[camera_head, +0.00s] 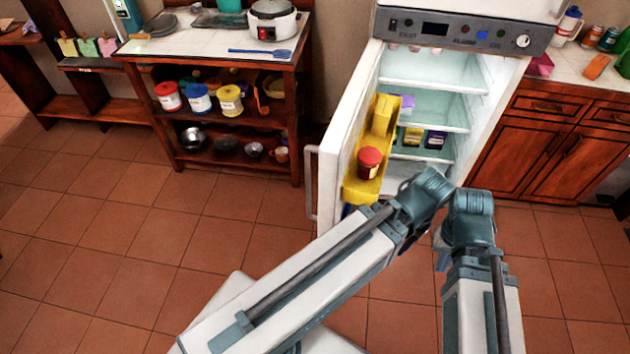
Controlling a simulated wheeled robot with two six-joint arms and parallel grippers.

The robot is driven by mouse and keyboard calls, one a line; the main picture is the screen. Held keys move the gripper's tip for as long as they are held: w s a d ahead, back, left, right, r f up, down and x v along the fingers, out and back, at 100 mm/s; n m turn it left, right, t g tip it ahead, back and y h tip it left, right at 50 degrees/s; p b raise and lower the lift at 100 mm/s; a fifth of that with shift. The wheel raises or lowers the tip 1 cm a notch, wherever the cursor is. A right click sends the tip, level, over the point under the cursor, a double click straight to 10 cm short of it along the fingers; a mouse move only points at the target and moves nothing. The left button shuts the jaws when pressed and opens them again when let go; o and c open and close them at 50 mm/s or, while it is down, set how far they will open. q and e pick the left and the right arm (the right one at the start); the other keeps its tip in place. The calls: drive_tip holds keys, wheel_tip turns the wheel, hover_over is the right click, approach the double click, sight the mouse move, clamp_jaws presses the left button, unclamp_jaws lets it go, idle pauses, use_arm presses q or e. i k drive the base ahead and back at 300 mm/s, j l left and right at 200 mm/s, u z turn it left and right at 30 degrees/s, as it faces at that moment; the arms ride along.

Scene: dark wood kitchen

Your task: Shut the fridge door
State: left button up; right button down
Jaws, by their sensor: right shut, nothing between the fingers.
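The white fridge (495,80) stands at the upper right with its door (340,135) swung open to the left. I see into the lit shelves. The door's inner side carries a yellow rack (378,125) with a red-lidded jar (368,163). The door handle (312,185) is on the door's left edge. My right gripper (441,258) is small and partly hidden by my wrist; it is shut and empty, in front of the fridge's lower part. My left arm reaches in from the lower left, its end near the door's lower right; its gripper fingers are hidden.
A wooden shelf unit (297,120) with a cooker (272,20) on top stands left of the door. Wooden cabinets (550,145) stand right of the fridge. The tiled floor (150,240) at left is clear.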

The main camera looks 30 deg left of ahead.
sight(349, 129)
drive_tip(key=j, duration=0.8)
drive_tip(key=k+j+z, duration=0.15)
drive_tip(key=j, duration=1.45)
drive_tip(key=k+j+u, duration=0.3)
